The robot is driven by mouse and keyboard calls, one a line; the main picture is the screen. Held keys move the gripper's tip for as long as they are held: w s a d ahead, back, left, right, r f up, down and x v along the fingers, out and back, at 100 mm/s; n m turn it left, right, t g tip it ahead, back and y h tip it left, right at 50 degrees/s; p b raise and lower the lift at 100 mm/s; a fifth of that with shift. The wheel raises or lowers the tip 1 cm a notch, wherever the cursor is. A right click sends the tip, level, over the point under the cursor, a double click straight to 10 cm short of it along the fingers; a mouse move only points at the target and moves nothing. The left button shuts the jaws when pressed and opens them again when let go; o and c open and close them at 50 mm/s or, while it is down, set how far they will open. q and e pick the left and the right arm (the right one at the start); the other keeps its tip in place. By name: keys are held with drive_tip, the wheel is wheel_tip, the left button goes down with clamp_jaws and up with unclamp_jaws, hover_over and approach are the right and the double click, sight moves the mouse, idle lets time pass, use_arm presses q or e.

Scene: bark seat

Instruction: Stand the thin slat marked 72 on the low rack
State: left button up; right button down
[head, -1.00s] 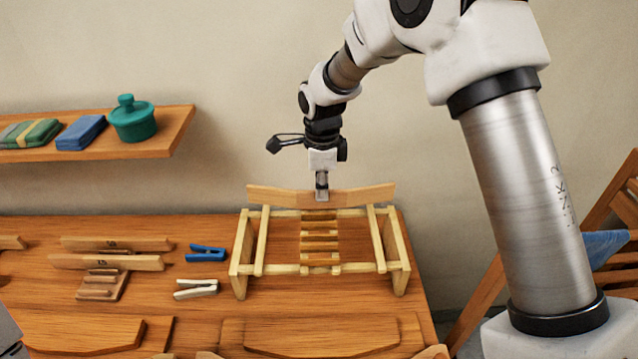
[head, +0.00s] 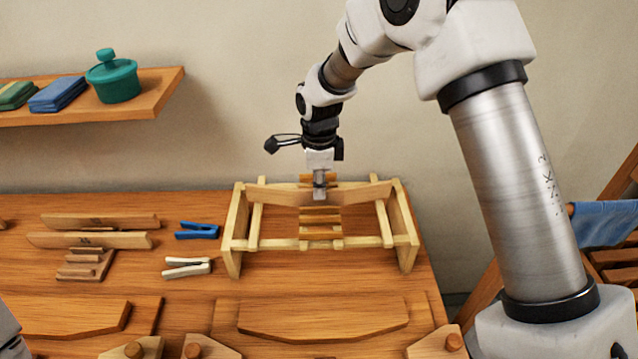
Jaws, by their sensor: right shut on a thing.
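My right gripper (head: 319,193) is shut on a thin wooden slat (head: 278,195) over the back part of the low rack (head: 237,230). The slat lies crosswise, left to right, with its long side upright, and spans most of the rack's width. No mark on it is legible, so I cannot confirm a 72. Whether it touches the rack is unclear. The rack is pale wood with a row of small cross slats down its middle. My left gripper is not in view.
A blue clip (head: 198,230) and a white clip (head: 187,267) lie left of the rack. A large shaped board (head: 322,320) lies in front. A shelf (head: 168,88) with a green pot (head: 115,80) hangs at upper left. A wooden chair stands at right.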

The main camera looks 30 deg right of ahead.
idle(0.4)
drive_tip(key=shift+p, duration=0.35)
drive_tip(key=shift+f, duration=0.3)
drive_tip(key=c, duration=1.2)
unclamp_jaws()
wheel_tip(320, 180, up, 11)
drive_tip(key=p, duration=0.9)
drive_tip(key=shift+p, duration=0.4)
